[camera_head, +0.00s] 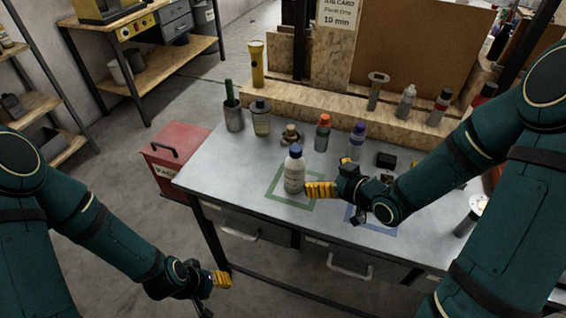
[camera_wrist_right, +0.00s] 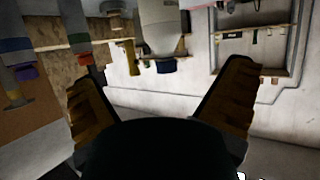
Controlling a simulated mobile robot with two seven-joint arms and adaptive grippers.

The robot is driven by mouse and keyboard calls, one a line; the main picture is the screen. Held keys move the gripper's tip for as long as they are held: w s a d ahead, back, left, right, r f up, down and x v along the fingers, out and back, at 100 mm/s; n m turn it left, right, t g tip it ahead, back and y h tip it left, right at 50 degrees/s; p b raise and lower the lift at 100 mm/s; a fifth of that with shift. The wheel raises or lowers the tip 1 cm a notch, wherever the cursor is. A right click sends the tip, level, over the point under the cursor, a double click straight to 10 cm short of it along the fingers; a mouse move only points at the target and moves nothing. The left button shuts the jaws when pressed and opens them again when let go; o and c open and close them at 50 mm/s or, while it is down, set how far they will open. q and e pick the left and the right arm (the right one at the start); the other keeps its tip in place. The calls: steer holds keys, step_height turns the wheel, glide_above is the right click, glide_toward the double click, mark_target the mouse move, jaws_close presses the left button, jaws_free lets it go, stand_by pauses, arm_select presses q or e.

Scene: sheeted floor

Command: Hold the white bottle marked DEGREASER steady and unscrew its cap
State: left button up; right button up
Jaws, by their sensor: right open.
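The white bottle (camera_head: 294,174) with a blue cap (camera_head: 295,151) stands upright inside a green square outline on the grey table. Its label is too small to read. My right gripper (camera_head: 322,176) is open just to the right of the bottle, low over the table, with its yellow fingers towards it. In the right wrist view, which is upside down, the bottle (camera_wrist_right: 160,25) hangs between the two spread fingers (camera_wrist_right: 160,85), cap (camera_wrist_right: 165,67) downward; I see no finger closed on it. My left gripper (camera_head: 222,280) is off the table's front left, well away from the bottle; its finger opening is unclear.
An orange-capped bottle (camera_head: 323,133), a purple-capped bottle (camera_head: 357,138), a brown knobbed item (camera_head: 291,136), a jar (camera_head: 260,118) and a grey cup (camera_head: 233,117) stand behind. A blue outline (camera_head: 384,228) lies beneath my right arm. A red box (camera_head: 176,150) sits left. The table's left front is clear.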

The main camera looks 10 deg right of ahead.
mark_target(291, 162)
steer(key=x, duration=1.3)
steer(key=shift+w+a+f+b, duration=0.1)
steer(key=shift+w+a+b, duration=0.05)
steer(key=shift+a+b, duration=0.25)
steer(key=shift+c, duration=0.2)
steer(key=c, duration=1.4)
